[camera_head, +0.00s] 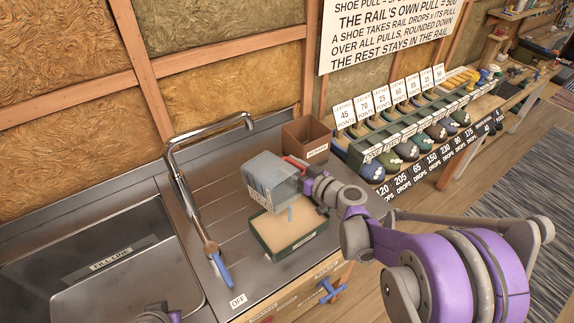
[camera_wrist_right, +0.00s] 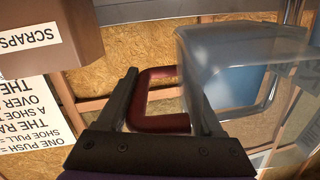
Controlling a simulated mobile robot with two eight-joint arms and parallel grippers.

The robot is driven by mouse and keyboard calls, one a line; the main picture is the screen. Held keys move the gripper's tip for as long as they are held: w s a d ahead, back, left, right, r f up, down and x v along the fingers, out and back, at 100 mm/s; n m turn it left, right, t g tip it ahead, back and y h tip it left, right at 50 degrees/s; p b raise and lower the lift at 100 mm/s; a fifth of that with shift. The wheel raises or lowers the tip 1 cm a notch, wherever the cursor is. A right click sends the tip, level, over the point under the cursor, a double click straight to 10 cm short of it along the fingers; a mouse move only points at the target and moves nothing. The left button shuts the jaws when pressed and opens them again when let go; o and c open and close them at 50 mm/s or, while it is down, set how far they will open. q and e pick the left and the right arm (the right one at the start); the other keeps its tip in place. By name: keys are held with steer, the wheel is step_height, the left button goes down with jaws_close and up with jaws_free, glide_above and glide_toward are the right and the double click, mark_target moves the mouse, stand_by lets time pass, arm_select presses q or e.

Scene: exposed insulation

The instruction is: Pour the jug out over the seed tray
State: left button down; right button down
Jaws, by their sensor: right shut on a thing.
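The jug (camera_head: 271,180) is a grey, see-through vessel with a red handle (camera_wrist_right: 157,122). It hangs tilted above the seed tray (camera_head: 263,250), a dark green tray filled with tan material. My right gripper (camera_head: 303,181) is shut on the handle, and its fingers (camera_wrist_right: 160,90) stand either side of it in the wrist view. Blue water shows inside the jug (camera_wrist_right: 205,60) there. A small pale blue streak shows between jug and tray in the head view; it looks like falling water. Part of my left arm shows at the bottom edge; its fingers are not clear.
A brown scraps box (camera_head: 306,148) stands just behind the tray. A curved tap (camera_head: 178,170) and a steel sink (camera_head: 110,265) lie to the left. A rack of shoes (camera_head: 400,140) stands at the right. Some bare steel counter (camera_head: 215,165) lies left of the jug.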

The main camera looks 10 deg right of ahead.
steer(key=shift+s+r+t, duration=0.1)
steer(key=shift+r+t, duration=0.1)
steer(key=shift+t, duration=0.1)
steer(key=shift+s+d+r+y, duration=0.1)
steer(key=shift+s+r+y, duration=0.05)
steer(key=shift+r+y, duration=0.15)
steer(key=shift+s+d+r+t, duration=0.1)
steer(key=shift+t, duration=0.4)
steer(key=shift+s+r, duration=0.1)
steer(key=shift+r, duration=0.1)
steer(key=shift+y, duration=0.3)
arm_select(q)
steer(key=shift+f, duration=0.15)
arm_select(e)
steer(key=shift+s+d+r+t, duration=0.2)
steer(key=shift+s+r+t, duration=0.15)
steer(key=shift+t, duration=0.35)
arm_select(q)
steer(key=shift+s+f, duration=0.15)
steer(key=shift+f, duration=0.05)
arm_select(e)
steer(key=shift+s+d+r+t+y, duration=0.2)
steer(key=shift+t+y, duration=0.1)
steer(key=shift+t, duration=0.1)
arm_select(q)
steer(key=shift+b, duration=0.3)
arm_select(e)
steer(key=shift+r, duration=0.15)
